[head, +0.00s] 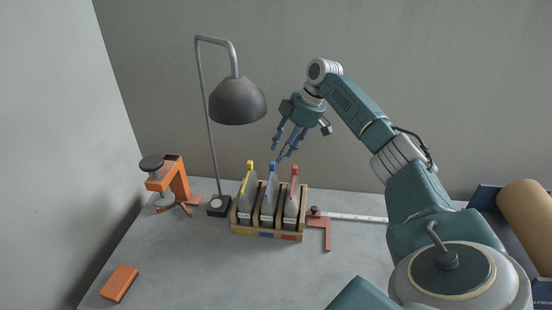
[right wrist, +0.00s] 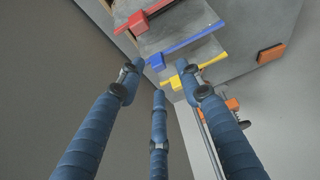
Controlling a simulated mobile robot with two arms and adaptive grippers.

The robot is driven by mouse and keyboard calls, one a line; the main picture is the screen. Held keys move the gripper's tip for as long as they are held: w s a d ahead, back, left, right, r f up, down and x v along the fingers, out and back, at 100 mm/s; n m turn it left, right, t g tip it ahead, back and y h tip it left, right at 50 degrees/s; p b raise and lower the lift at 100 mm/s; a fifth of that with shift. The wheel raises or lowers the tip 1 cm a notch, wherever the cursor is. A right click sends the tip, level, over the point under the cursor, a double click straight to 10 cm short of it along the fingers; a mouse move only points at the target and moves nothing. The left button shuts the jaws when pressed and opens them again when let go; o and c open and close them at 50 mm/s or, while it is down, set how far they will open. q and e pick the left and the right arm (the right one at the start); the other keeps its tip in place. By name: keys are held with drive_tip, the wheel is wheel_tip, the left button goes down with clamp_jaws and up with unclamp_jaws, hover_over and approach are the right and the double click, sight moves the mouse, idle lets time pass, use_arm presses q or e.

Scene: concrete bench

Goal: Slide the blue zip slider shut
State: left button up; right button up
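The blue zip slider (head: 272,164) sits at the top of the middle grey bag (head: 268,203) in the rack. In the right wrist view the blue slider (right wrist: 155,61) is at one end of a blue zip strip (right wrist: 195,40). My right gripper (head: 283,148) is above the rack, its fingers pointing down, close over the blue slider. In the right wrist view its three blue fingers (right wrist: 162,76) are spread with nothing between them; whether a fingertip touches the slider I cannot tell. My left gripper is not in view.
The wooden rack (head: 250,233) also holds bags with a yellow slider (head: 250,164) and a red slider (head: 295,168) close on either side. A lamp (head: 238,101) and orange clamp (head: 176,181) stand left. A square (head: 326,232) lies right. The front bench is clear beyond an orange block (head: 119,283).

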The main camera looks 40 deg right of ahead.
sight(274, 163)
drive_tip(key=x, duration=0.2)
drive_tip(key=p+x, duration=0.1)
drive_tip(key=x, duration=0.2)
drive_tip(key=shift+w+d, duration=0.2)
drive_tip(key=shift+w, duration=0.25)
drive_tip(key=shift+s+a+f, duration=0.15)
drive_tip(key=shift+s+a, duration=0.05)
drive_tip(key=shift+w+f, duration=0.1)
drive_tip(key=shift+f, duration=0.05)
drive_tip(key=shift+w+d, duration=0.1)
drive_tip(key=c, duration=0.8)
clamp_jaws()
